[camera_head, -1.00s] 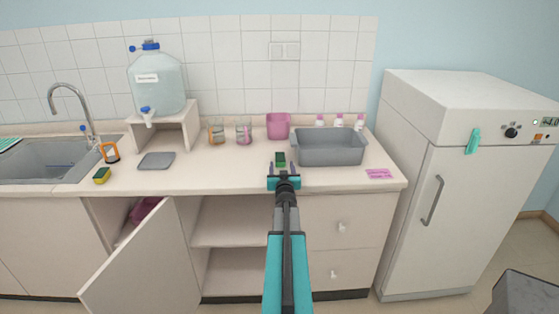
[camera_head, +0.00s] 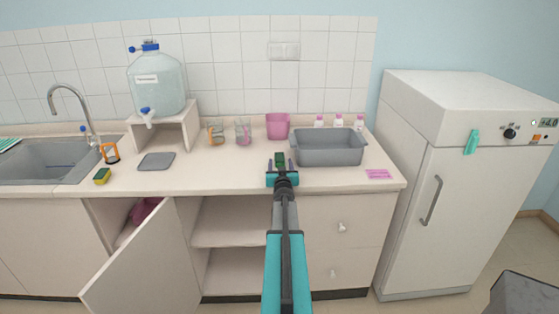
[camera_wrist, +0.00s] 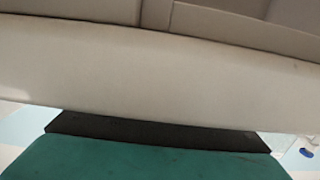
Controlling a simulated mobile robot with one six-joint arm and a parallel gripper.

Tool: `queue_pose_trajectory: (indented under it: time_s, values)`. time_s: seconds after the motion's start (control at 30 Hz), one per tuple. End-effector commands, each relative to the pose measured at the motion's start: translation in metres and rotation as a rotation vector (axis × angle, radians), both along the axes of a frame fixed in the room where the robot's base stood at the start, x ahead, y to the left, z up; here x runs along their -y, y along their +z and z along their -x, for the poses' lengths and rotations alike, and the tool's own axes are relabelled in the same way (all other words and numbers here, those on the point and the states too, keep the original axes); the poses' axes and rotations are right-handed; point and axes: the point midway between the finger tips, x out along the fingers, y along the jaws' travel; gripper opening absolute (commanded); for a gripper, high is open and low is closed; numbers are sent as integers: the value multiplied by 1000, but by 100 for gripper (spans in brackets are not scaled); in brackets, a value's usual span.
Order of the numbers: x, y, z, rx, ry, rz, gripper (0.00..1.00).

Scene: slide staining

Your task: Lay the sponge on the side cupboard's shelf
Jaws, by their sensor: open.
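The sponge (camera_head: 102,176), yellow with a dark green top, lies on the counter just right of the sink. The side cupboard's door (camera_head: 135,262) stands open at lower left; a pink thing (camera_head: 143,210) shows inside, and the door hides much of the interior. Open shelves (camera_head: 232,232) show right of it. My gripper (camera_head: 282,163) is open above the counter in front of the grey basin, far right of the sponge. A small dark green thing (camera_head: 280,158) shows between its fingers; I cannot tell what it is. The wrist view shows no sponge.
The grey basin (camera_head: 328,148), pink container (camera_head: 277,125) and two glass beakers (camera_head: 216,133) stand on the counter. A grey tray (camera_head: 157,161) lies right of the sponge. The water jug (camera_head: 157,84) is on a stand. The front middle counter is clear.

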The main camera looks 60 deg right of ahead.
Motion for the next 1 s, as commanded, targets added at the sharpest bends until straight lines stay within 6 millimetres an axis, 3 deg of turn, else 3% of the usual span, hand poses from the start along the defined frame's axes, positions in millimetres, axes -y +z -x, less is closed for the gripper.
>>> queue_pose_trajectory:
  time_s: [0.4,1.0]
  values:
    - [22,-1,-18,0,1,0,56]
    - [22,-1,-19,0,2,0,56]
